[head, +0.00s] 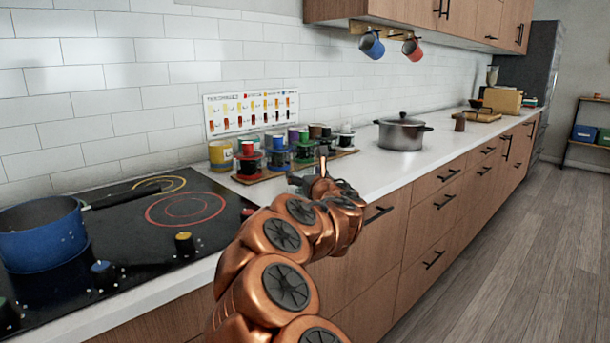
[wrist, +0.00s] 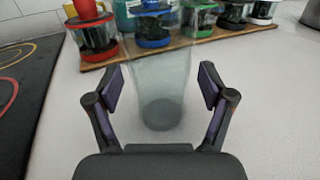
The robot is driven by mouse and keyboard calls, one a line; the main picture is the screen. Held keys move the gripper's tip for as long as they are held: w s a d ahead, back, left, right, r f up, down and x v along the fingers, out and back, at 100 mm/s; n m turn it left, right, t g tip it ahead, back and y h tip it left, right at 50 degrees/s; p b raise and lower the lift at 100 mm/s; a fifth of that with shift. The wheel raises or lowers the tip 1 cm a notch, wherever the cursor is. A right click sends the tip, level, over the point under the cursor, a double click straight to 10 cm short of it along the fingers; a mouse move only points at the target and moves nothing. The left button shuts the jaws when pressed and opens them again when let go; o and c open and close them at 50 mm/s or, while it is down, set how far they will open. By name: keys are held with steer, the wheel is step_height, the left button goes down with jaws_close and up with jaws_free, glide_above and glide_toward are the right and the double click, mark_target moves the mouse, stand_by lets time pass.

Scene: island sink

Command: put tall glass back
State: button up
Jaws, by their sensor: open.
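In the wrist view the tall glass (wrist: 160,88) is a clear, greyish tumbler standing upright on the white counter. It is between the two fingers of my gripper (wrist: 160,92). The gripper is open, with a gap showing on both sides of the glass. In the head view my gripper (head: 322,176) is over the counter edge, just in front of the spice rack. The glass cannot be made out there.
A wooden board (head: 262,174) with several coloured-lid jars lies close behind the glass. The black cooktop (head: 120,225) with a blue pot (head: 42,240) is to the left. A grey lidded pot (head: 402,134) stands farther right. Counter between the board and that pot is clear.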

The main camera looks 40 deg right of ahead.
steer(key=shift+r, duration=0.1)
steer(key=shift+r, duration=0.15)
steer(key=v, duration=1.2)
steer(key=shift+p, duration=0.3)
